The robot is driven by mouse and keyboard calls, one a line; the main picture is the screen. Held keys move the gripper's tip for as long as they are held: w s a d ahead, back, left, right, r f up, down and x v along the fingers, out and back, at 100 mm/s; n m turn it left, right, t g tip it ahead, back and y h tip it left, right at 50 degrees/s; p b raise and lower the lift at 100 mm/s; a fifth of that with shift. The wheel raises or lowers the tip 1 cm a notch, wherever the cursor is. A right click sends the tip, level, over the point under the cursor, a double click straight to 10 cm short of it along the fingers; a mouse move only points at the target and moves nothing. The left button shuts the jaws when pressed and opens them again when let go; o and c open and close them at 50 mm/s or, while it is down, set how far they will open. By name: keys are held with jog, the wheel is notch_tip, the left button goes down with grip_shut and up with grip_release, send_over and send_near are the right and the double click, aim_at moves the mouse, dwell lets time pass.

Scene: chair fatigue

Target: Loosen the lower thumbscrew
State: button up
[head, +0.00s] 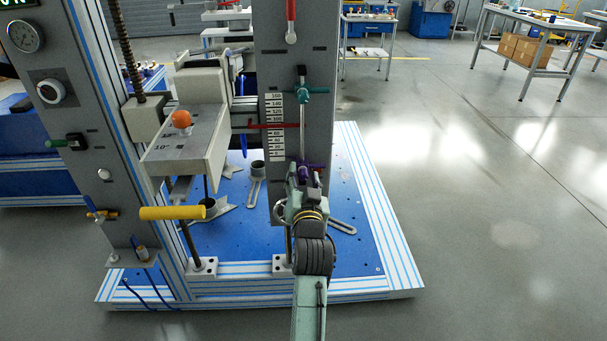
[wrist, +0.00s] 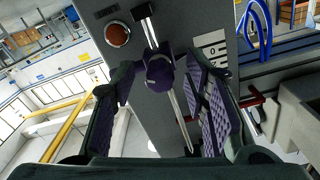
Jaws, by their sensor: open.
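The lower thumbscrew is a purple knob (head: 314,168) low on the slim metal rod of the upright grey panel. In the wrist view the purple knob (wrist: 158,73) sits between the far ends of my two padded fingers, with visible space on either side. My gripper (head: 304,183) is just below and in front of the knob in the head view, partly hiding it. My gripper (wrist: 163,95) is open and empty in the wrist view. A teal thumbscrew (head: 306,90) sits higher on the same rod.
A red pointer (head: 272,126) crosses the white number scale (head: 275,128) beside the rod. Left stand a grey block with an orange ball (head: 181,118) and a yellow-handled lever (head: 172,213). Open floor lies to the right.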

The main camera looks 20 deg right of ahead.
jog(key=shift+w+d, duration=0.1)
jog(key=shift+w, duration=0.15)
grip_shut()
dwell(0.4)
